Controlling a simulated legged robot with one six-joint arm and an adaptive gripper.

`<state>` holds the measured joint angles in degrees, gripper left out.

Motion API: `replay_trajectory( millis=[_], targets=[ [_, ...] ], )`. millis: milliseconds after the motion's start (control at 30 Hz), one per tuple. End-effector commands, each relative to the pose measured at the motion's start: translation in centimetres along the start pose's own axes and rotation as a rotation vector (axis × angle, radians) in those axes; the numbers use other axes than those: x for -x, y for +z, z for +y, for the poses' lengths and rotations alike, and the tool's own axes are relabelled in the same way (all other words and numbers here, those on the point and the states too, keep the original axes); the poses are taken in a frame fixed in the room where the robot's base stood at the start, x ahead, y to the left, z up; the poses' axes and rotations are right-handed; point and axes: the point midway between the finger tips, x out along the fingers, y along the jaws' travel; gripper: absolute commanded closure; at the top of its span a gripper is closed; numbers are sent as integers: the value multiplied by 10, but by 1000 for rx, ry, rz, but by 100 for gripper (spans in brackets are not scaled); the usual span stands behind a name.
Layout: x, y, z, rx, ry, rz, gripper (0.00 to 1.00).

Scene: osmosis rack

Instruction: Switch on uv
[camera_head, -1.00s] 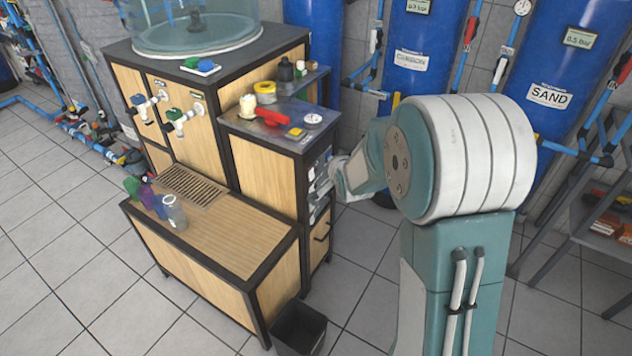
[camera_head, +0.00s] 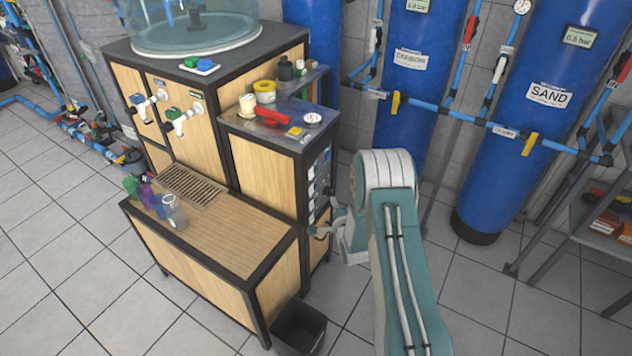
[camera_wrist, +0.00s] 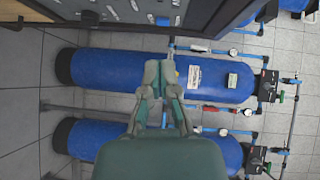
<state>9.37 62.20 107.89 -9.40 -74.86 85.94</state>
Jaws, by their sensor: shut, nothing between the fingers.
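The side panel of the wooden cabinet carries a column of small pale units (camera_head: 316,181). It is seen edge-on in the head view, so no uv label can be read. In the wrist view the dark panel (camera_wrist: 115,12) crosses the top edge, with small round and square fittings (camera_wrist: 163,21) on it. I cannot tell which one is the uv switch. My gripper (camera_head: 322,229) is beside the lower part of this panel. In the wrist view my gripper (camera_wrist: 160,78) is shut and empty, with its fingertips below the panel in the picture.
The cabinet top (camera_head: 272,131) holds a red object, a yellow roll and jars. A low wooden bench (camera_head: 230,235) stands in front, with a black bin (camera_head: 299,328) on the floor. Blue tanks (camera_head: 515,120) and pipes line the back.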

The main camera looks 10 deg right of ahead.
Motion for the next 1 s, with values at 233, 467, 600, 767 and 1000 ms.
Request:
replay_trajectory(
  millis=[233,467,600,767,1000],
  targets=[
    [1,0,4,-15,-10,0,100],
    [-3,0,4,-13,-9,0,100],
    [-19,0,3,-12,-11,-1,100],
    [-46,1,3,-11,-11,-1,100],
    [-83,1,4,-13,-9,0,100]
  ],
)
